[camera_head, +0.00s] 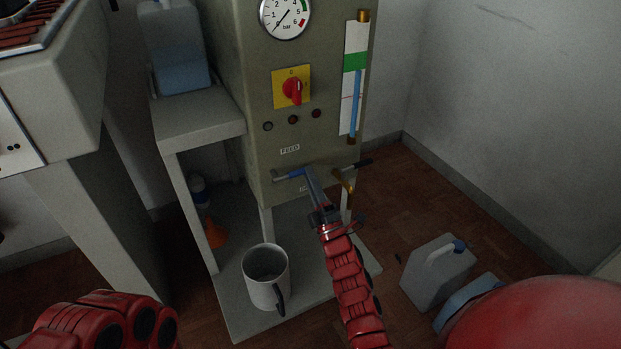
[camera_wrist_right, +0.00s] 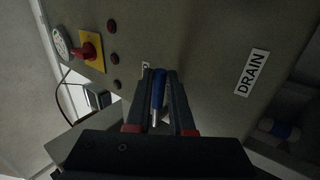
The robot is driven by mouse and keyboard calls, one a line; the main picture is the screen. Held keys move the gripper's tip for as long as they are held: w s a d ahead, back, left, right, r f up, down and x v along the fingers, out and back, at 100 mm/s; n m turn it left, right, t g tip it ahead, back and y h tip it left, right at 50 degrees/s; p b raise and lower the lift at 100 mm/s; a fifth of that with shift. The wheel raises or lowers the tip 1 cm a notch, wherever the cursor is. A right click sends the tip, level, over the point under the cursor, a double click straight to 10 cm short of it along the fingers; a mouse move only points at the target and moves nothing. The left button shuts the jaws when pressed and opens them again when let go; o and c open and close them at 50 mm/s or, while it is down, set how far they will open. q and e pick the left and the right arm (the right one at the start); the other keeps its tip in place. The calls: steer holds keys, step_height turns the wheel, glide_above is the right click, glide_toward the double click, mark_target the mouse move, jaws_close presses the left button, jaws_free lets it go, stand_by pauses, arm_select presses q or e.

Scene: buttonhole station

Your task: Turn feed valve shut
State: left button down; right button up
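The feed valve's blue lever (camera_head: 294,173) sits below the FEED label (camera_head: 289,149) on the front of the grey-green cabinet. In the head view it lies roughly level, with a bare metal part at its left end. My right gripper (camera_head: 307,174) reaches up to it from below. In the right wrist view the blue lever (camera_wrist_right: 158,88) lies between the two dark fingers (camera_wrist_right: 160,95), which look closed against its sides. The valve body is mostly hidden. My left gripper is out of view; only my red left arm shows at the lower left.
A black-handled lever (camera_head: 358,164) on a brass fitting (camera_head: 344,182) is just right of my gripper. A DRAIN label (camera_wrist_right: 252,73) shows in the wrist view. A red switch (camera_head: 292,90) is above. A metal jug (camera_head: 266,275) stands below, and a grey canister (camera_head: 437,272) at right.

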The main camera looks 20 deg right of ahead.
steer(key=o, duration=0.5)
steer(key=shift+c, duration=0.2)
